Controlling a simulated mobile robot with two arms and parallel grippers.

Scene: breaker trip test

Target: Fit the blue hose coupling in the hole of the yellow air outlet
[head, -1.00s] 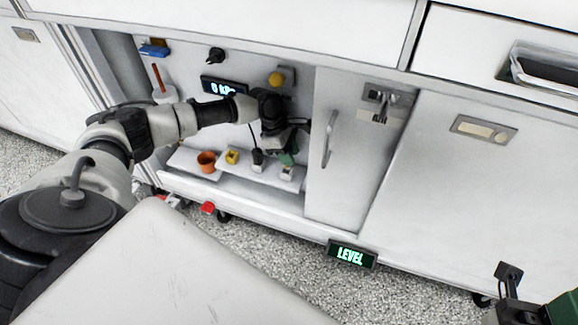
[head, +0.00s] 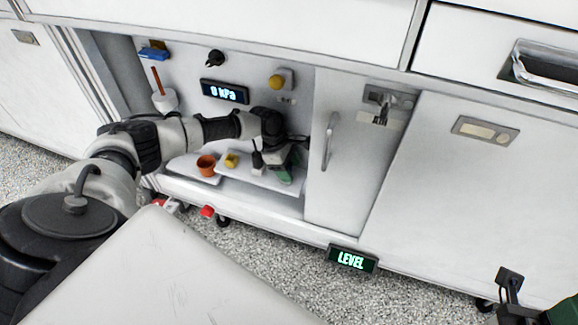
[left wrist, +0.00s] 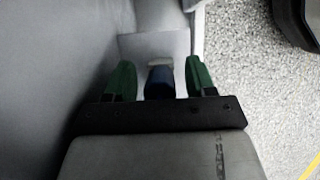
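The blue hose coupling (left wrist: 160,82) shows in the left wrist view, between the two green fingers of my left gripper (left wrist: 161,80), with a gap on each side. In the head view my left gripper (head: 286,174) is low over the right part of the shelf, and I cannot make out the coupling there. A yellow round fitting (head: 276,82) on a grey mount on the back panel looks like the air outlet; its hole is not clear. My right gripper (head: 535,300) is only partly in view at the bottom right corner.
A white tray (head: 232,178) holds a yellow block (head: 231,160); an orange cup (head: 206,165) stands left of it. A display (head: 224,91) reads 0 kPa. A cabinet door (head: 345,150) stands right of the recess.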

